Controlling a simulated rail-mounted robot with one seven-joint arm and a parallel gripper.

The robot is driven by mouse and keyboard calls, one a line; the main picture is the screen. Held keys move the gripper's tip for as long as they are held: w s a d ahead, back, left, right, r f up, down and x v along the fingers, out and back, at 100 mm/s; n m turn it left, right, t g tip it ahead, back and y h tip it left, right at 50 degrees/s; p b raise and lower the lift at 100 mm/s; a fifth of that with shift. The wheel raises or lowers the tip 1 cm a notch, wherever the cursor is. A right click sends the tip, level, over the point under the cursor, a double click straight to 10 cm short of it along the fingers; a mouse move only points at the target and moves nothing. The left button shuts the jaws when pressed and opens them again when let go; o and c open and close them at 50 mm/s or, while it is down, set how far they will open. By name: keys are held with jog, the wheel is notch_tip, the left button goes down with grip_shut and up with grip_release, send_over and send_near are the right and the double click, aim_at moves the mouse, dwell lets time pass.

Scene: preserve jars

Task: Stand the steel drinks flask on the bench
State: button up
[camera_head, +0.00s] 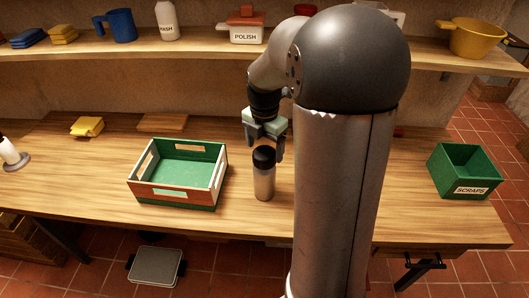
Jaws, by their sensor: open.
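The steel drinks flask (264,184) stands upright on the wooden bench (100,189), right of the wooden crate. It has a silver body and a black lid. My gripper (264,152) is open, with its fingers pointing down around or just behind the lid; I cannot tell whether they touch it. My arm hides part of the bench to the right of the flask.
A wooden crate with a green inside (175,196) stands left of the flask. A green scraps bin (466,184) is at the bench's right end. A yellow cloth (87,126) and a board (163,122) lie at the back. A shelf (190,46) with several items runs above.

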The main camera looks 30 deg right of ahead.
notch_tip(320, 180, up, 9)
jog(key=s+a+f+m, duration=0.4)
jog(key=s+a+m, duration=0.3)
jog(key=s+m, duration=0.2)
jog(key=s+a+f+m, duration=0.4)
jog(key=s+a+m, duration=0.2)
jog(key=s+m, duration=0.4)
jog(key=m, duration=0.3)
jog(key=shift+s+a+f+m, duration=0.15)
jog(key=shift+a+f+m, duration=0.1)
jog(key=shift+a+m, duration=0.1)
